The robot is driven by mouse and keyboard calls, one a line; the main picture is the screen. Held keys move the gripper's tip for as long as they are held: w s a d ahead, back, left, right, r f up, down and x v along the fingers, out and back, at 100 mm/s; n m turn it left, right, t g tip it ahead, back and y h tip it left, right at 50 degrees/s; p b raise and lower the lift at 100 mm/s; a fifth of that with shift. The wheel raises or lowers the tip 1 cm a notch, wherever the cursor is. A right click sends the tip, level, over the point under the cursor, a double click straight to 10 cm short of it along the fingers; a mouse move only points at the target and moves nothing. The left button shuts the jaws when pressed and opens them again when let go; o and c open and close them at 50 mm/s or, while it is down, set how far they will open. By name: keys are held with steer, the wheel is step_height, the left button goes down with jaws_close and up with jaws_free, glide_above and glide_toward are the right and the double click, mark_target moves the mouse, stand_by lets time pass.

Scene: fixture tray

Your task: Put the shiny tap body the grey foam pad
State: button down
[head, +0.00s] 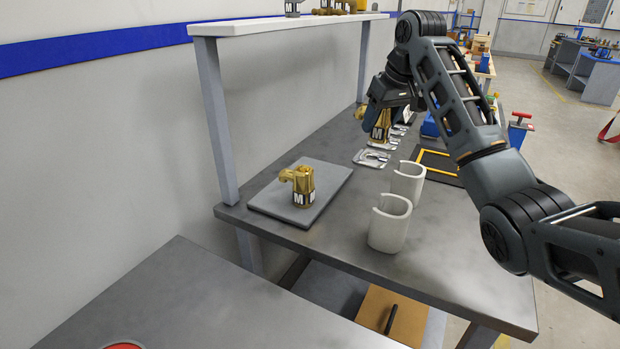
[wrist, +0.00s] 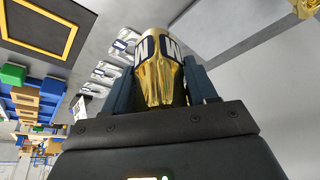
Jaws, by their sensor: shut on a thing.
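The shiny gold tap body (wrist: 158,82) is between the fingers of my gripper (wrist: 168,84) in the wrist view, with black-and-white letter labels on it. In the head view my gripper (head: 382,108) is shut on this tap body (head: 379,128) above the far part of the bench. The grey foam pad (head: 268,205) lies flat on the near left of the bench. A duller brass tap body (head: 303,187), also labelled M, stands upright on the pad. My gripper is beyond the pad and to its right, apart from it.
Two white open-sided cylinders (head: 389,225) stand right of the pad. Silver slotted plates (head: 372,158) and a yellow-outlined black mat (head: 437,164) lie farther back. A shelf (head: 285,25) with upright posts overhangs the wall side. Bare pad surrounds the standing tap body.

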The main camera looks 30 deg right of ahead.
steer(key=w+a+f, duration=0.4)
steer(key=w+a, duration=0.1)
steer(key=w+a+f+p, duration=0.1)
steer(key=w+a+f, duration=0.1)
steer(key=a, duration=0.1)
steer(key=shift+w+a+f, duration=0.25)
steer(key=shift+w+f, duration=0.05)
steer(key=shift+w, duration=0.05)
steer(key=shift+f, duration=2.05)
steer(key=shift+c, duration=1.7)
jaws_free()
steer(key=shift+f, duration=0.2)
steer(key=v, duration=1.2)
steer(key=shift+r, duration=0.2)
